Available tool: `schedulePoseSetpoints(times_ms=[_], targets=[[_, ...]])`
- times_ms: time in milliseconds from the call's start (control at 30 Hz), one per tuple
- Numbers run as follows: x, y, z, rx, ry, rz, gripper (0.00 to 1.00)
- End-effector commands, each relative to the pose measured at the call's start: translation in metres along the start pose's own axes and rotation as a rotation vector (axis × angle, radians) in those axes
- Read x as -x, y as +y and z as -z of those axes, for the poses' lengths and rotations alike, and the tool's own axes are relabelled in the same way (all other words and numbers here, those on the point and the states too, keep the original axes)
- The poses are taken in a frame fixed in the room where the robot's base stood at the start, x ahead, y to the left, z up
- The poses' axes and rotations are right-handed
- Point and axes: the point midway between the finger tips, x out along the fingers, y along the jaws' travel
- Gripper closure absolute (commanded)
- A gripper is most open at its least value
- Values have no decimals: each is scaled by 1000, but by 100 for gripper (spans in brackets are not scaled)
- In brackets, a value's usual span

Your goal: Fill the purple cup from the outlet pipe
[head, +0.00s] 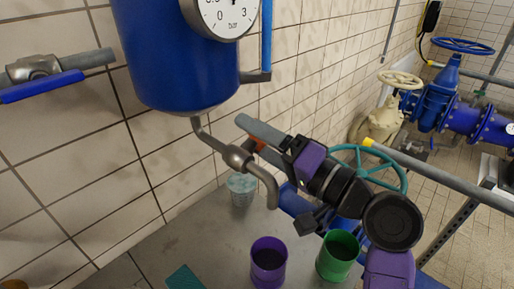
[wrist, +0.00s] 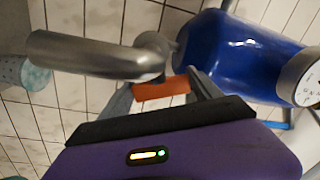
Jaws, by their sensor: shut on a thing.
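The purple cup (head: 268,264) stands upright on the grey table at the lower middle of the head view. Its inside is dark, and I cannot tell whether it holds liquid. The curved metal outlet pipe (head: 268,184) comes from the blue tank and bends down above the cup in the picture. It also shows in the wrist view (wrist: 85,55). No stream shows at its mouth. My gripper (head: 256,141) is shut on the orange valve handle (wrist: 161,90) beside the pipe. The fingers hide part of the handle.
The blue tank (head: 180,55) with a gauge (head: 226,14) hangs above. A pale speckled cup (head: 242,190) stands behind the outlet, and a green cup (head: 339,256) right of the purple one. A teal item (head: 185,278) lies at the table's front. Blue pipework fills the right background.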

Motion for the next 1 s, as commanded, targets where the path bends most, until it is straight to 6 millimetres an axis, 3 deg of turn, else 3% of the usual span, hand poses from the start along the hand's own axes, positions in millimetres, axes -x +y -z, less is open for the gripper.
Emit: schedulePoseSetpoints(times_ms=[33, 667, 700, 1000], targets=[[0, 8, -3, -1, 2, 22, 68], [0, 1, 0, -2, -1, 104, 68], [0, 1, 0, -2, -1, 104, 21], [0, 1, 0, -1, 0, 105, 18]])
